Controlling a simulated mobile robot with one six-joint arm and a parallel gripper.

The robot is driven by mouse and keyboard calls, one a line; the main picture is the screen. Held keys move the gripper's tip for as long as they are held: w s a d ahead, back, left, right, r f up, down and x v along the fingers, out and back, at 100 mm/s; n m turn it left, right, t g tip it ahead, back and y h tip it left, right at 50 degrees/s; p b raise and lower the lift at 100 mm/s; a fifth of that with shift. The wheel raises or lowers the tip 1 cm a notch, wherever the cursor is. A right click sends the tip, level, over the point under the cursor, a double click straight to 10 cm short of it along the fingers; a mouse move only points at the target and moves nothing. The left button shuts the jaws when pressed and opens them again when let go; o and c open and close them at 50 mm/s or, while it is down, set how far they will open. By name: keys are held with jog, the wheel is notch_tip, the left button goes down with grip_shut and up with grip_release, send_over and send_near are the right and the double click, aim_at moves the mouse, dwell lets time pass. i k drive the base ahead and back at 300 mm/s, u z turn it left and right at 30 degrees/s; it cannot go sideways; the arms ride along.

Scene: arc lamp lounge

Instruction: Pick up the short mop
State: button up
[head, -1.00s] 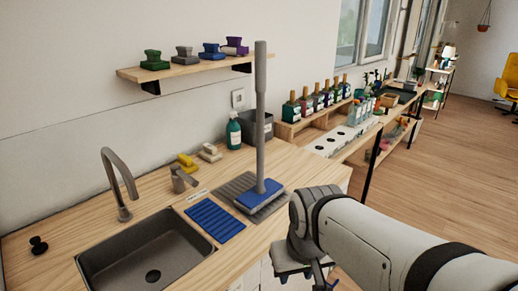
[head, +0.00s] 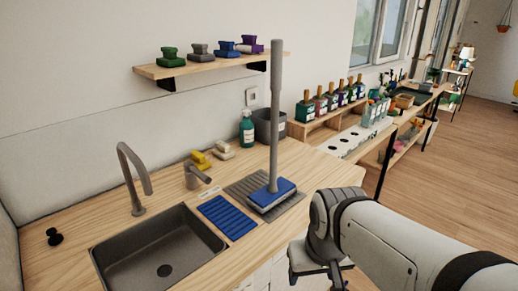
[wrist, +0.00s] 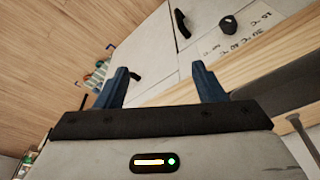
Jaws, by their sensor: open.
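The short mop stands upright on the counter in the head view, with a grey handle (head: 275,115) and a blue and grey head (head: 271,197). Its head rests on a grey ribbed mat (head: 243,187). My gripper (head: 318,277) is low in front of the counter, to the right of and below the mop, apart from it. In the wrist view my gripper (wrist: 166,88) shows two blue fingers spread apart with nothing between them. The mop is not clearly visible in the wrist view.
A sink (head: 160,250) with a tap (head: 133,175) lies left of the mop. A blue ribbed mat (head: 228,217), a teal bottle (head: 247,128) and a grey bin (head: 270,126) are near it. A wall shelf (head: 210,68) holds several brushes. Wooden floor (head: 470,170) is open at right.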

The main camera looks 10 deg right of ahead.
aim_at(263, 200)
jog(key=u, duration=2.95)
jog(key=k, duration=1.15)
jog(key=z, duration=2.05)
jog(key=i, duration=0.8)
